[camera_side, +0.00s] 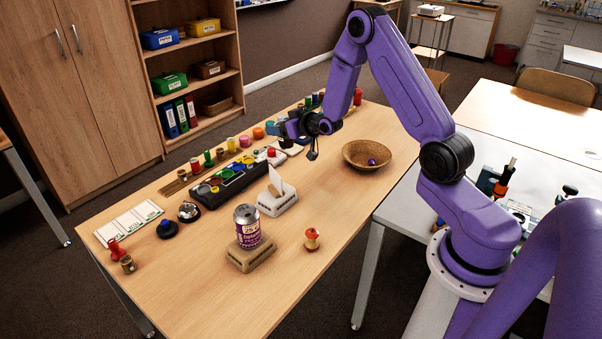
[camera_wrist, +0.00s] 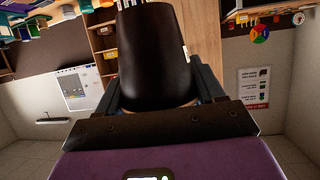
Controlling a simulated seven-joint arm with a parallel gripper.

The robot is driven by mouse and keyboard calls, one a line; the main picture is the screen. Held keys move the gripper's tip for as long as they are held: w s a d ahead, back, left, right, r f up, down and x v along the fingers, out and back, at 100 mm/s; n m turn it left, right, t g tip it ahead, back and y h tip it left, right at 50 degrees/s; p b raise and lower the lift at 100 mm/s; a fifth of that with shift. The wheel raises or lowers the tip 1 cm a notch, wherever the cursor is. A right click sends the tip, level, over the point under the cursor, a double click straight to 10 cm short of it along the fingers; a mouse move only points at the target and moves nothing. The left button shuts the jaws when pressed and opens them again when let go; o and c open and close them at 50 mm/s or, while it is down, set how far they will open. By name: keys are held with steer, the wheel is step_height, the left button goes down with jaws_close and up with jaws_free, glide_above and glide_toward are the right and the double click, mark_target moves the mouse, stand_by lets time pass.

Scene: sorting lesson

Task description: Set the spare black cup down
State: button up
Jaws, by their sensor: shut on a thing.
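The black cup (camera_wrist: 157,55) fills the upper middle of the wrist view, dark and smooth with a small light mark on its right side. My gripper (camera_wrist: 160,92) is shut on it, one finger on each side. In the side view my gripper (camera_side: 288,130) is above the far part of the wooden table, over the row of small coloured things. The cup is small and dark there and hard to tell from the gripper. I cannot tell the cup's tilt or its height above the table.
A wicker bowl (camera_side: 347,160) stands right of my gripper. A black tray of coloured lids (camera_side: 232,184), a tissue holder (camera_side: 279,205) and a purple can (camera_side: 247,228) stand nearer. Small jars crowd the far edge.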

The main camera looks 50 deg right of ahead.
steer(key=s+d+n+y, duration=0.1)
steer(key=s+d, duration=0.5)
steer(key=s, duration=0.4)
steer(key=w+d+f, duration=0.1)
steer(key=w+f, duration=0.3)
steer(key=f, duration=0.1)
steer(key=w+d+f, duration=0.2)
steer(key=w+f, duration=0.2)
steer(key=f, duration=0.1)
steer(key=w+d+f, duration=0.2)
steer(key=w+f, duration=0.2)
steer(key=w, duration=0.1)
steer(key=shift+d+f, duration=0.2)
steer(key=shift+f, duration=0.2)
steer(key=shift+w+d+f, duration=0.1)
steer(key=shift+w+f, duration=0.15)
steer(key=shift+f, duration=1.6)
steer(key=shift+f, duration=0.1)
steer(key=o, duration=1)
